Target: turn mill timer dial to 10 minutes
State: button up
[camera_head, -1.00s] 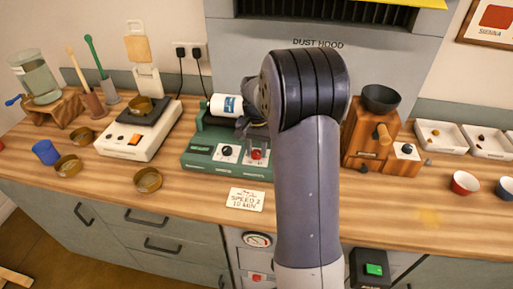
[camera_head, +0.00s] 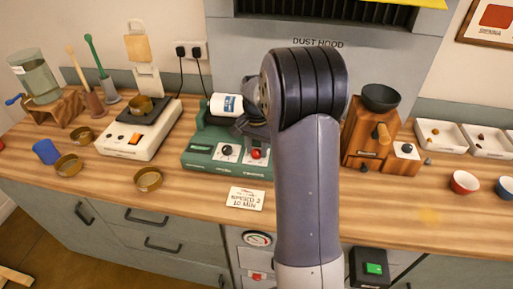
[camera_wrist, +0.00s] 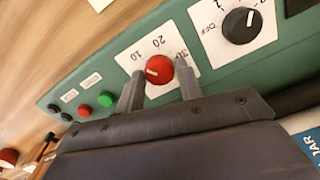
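The mill timer dial is a red knob (camera_wrist: 158,70) on a white plate marked 10, 20 and 30. Its white pointer mark points left in the wrist view, just below the 10; the exact reading is hard to tell. It also shows in the head view (camera_head: 256,154) on the green mill (camera_head: 203,158). My gripper (camera_wrist: 160,75) is open, with one finger on each side of the dial and a small gap visible at the right finger. In the head view my arm hides most of the gripper.
A black speed knob (camera_wrist: 240,25) sits beside the timer plate. Green (camera_wrist: 105,99) and red buttons (camera_wrist: 84,111) lie on the other side. A card reading speed 2, 10 min (camera_head: 246,198) lies in front. A wooden grinder (camera_head: 367,137) stands to the right, a scale (camera_head: 137,135) to the left.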

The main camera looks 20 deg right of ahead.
aim_at(256, 151)
jog(key=o, duration=0.3)
notch_tip(256, 151, up, 11)
jog(key=shift+b, duration=0.3)
jog(key=shift+f, duration=0.2)
notch_tip(256, 151, down, 11)
jog(key=shift+r+p, duration=0.1)
jog(key=shift+p, duration=0.2)
jog(key=shift+n, duration=0.3)
jog(key=shift+r, duration=0.1)
dwell(0.4)
